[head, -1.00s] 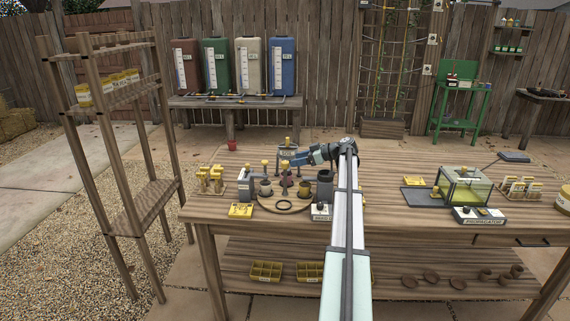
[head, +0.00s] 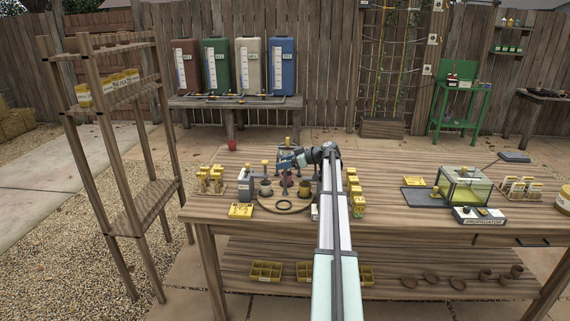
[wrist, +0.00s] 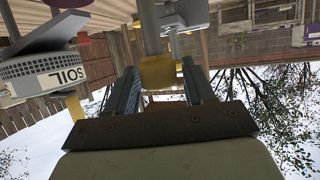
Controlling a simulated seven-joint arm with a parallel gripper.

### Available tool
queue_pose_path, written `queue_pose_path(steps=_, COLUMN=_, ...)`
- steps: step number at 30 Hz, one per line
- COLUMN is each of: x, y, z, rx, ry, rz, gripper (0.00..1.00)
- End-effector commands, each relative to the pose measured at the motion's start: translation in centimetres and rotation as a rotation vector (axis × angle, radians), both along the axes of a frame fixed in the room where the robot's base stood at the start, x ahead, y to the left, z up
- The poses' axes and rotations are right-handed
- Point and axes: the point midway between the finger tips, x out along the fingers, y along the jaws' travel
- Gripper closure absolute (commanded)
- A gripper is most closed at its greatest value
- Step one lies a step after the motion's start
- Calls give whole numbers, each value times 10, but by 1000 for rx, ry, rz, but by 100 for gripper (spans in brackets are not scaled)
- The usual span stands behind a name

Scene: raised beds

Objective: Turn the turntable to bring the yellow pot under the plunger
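I cannot tell which pot is the yellow one. My gripper (head: 286,162) is low over the turntable's back part, beside the yellow-topped stand. In the wrist view my gripper's fingers (wrist: 160,85) are spread, with a yellow block (wrist: 158,72) on a grey post between or just beyond them. Contact is unclear.
A grey dispenser (head: 245,184) and yellow-topped items (head: 211,180) stand left of the turntable. A yellow tray (head: 241,210) lies in front. A glass-sided propagator (head: 465,188) stands further right.

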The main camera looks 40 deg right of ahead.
Motion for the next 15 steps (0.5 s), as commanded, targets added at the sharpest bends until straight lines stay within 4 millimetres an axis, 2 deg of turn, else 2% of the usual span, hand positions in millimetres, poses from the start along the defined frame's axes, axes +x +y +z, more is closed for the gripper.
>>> queue_pose_path(steps=2, x=0, y=0, z=0, rx=0, ry=0, rz=0, gripper=55)
queue_pose_path(steps=12, x=0, y=0, z=0, rx=0, ry=0, rz=0, gripper=87)
queue_pose_path(steps=15, x=0, y=0, z=0, rx=0, ry=0, rz=-1, gripper=89)
